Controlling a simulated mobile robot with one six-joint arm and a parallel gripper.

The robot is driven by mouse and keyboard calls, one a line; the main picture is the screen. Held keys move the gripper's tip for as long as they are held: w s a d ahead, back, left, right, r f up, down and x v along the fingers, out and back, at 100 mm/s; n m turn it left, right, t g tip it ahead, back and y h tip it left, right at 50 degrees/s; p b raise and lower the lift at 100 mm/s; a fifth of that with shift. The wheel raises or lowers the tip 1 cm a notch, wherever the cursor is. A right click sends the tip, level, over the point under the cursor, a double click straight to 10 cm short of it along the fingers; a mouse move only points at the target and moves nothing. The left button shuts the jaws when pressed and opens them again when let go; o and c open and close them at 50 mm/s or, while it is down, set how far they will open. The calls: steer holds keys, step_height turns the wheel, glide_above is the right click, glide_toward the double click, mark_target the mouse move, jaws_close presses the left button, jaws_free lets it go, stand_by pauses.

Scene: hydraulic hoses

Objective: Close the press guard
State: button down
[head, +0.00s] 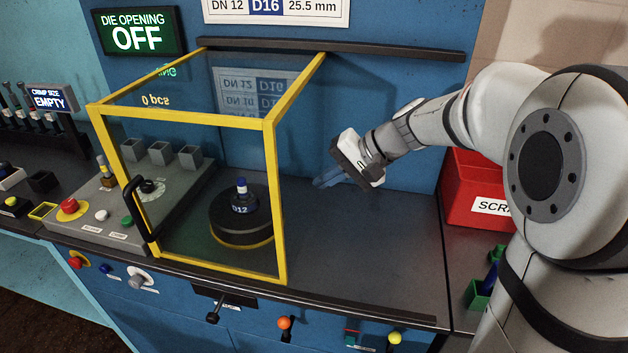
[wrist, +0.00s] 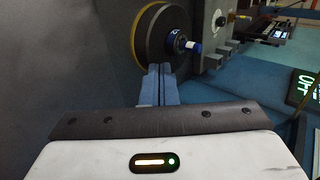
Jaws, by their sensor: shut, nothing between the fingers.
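The press guard (head: 195,118) is a yellow frame with clear panels, hung from a dark rail at the back wall. It stands lowered over the die, its lower front edge at the bench front; I cannot tell whether it touches the bench. Its black handle (head: 138,210) is on the left of the front panel. Behind the panel is a round black die marked D12 (head: 240,228) with a blue and white fitting on top; the die also shows in the wrist view (wrist: 152,40). My gripper (head: 322,181) is to the right of the guard, apart from it, its blue fingers (wrist: 160,82) shut and empty.
A grey control panel (head: 85,218) with a red button sits left of the die, partly behind the guard. A red scrap bin (head: 470,190) stands at the right. The sign (head: 138,31) reads DIE OPENING OFF. The bench right of the guard (head: 370,250) is clear.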

steer(key=d+f+v, duration=0.1)
steer(key=v, duration=0.9)
steer(key=s+d+f+h, duration=0.2)
steer(key=s+f+h, duration=0.1)
steer(key=s, duration=0.3)
steer(key=s+d+f+n+h, duration=0.1)
steer(key=s+d+f+h, duration=0.1)
steer(key=s+f, duration=0.3)
steer(key=s+d+f+n+t+h, duration=0.1)
steer(key=s+d+f+h, duration=0.2)
steer(key=s, duration=0.4)
steer(key=shift+s+f+h, duration=0.3)
steer(key=shift+f+h, duration=0.3)
steer(key=shift+f, duration=0.15)
steer(key=shift+d, duration=0.1)
